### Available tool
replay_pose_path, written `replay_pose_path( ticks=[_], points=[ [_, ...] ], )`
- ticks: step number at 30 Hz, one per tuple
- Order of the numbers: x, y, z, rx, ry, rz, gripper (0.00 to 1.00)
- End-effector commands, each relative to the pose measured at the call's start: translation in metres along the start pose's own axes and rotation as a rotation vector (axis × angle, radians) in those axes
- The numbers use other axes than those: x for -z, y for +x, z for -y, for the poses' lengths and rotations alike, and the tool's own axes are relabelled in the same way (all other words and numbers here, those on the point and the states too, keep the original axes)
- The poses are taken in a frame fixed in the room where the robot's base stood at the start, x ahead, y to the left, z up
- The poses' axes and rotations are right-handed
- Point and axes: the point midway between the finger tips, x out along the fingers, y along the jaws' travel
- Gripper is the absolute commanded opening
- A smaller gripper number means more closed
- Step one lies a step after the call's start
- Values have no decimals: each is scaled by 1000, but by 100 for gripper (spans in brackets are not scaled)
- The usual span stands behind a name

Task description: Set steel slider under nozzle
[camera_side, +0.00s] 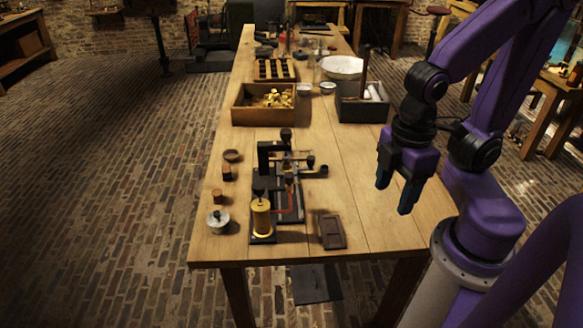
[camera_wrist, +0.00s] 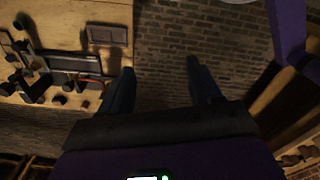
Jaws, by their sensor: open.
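A black bench apparatus (camera_side: 292,208) stands on the wooden table, with a dark upright post (camera_side: 264,156), a brass cylinder (camera_side: 261,218) and a reddish pipe. It also shows at the left in the wrist view, with a grey metallic strip (camera_wrist: 72,62) along it. I cannot tell which small part is the steel slider, nor make out the nozzle for certain. My gripper (camera_side: 395,193) is up at the table's right side, right of the apparatus and apart from it. Its blue fingers are spread with nothing between them, as the wrist view (camera_wrist: 162,85) also shows.
A dark rectangular plate (camera_side: 332,231) lies right of the apparatus. A silver round piece (camera_side: 218,219) and several small dark pieces stand at the left. Behind are a wooden box (camera_side: 237,116) of brass pieces and a dark caddy (camera_side: 362,112). The table's right middle is clear.

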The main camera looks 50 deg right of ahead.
Motion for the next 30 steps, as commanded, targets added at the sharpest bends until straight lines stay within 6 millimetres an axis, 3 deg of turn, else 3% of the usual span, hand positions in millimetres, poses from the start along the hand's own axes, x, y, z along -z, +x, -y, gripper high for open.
replay_pose_path(
  ticks=[2, 5, 11, 15, 21, 26, 30],
  points=[
    [0, 0, 0, 0, 0, 0, 55],
    [4, -1, -4, -1, 14, 1, 55],
    [35, -6, -38, -5, 126, 6, 55],
    [60, -7, -84, -8, 241, 11, 55],
    [80, -5, -159, -12, 401, 17, 55],
    [78, 2, -227, -14, 530, 20, 55],
    [61, 10, -286, -14, 642, 23, 55]
  ],
)
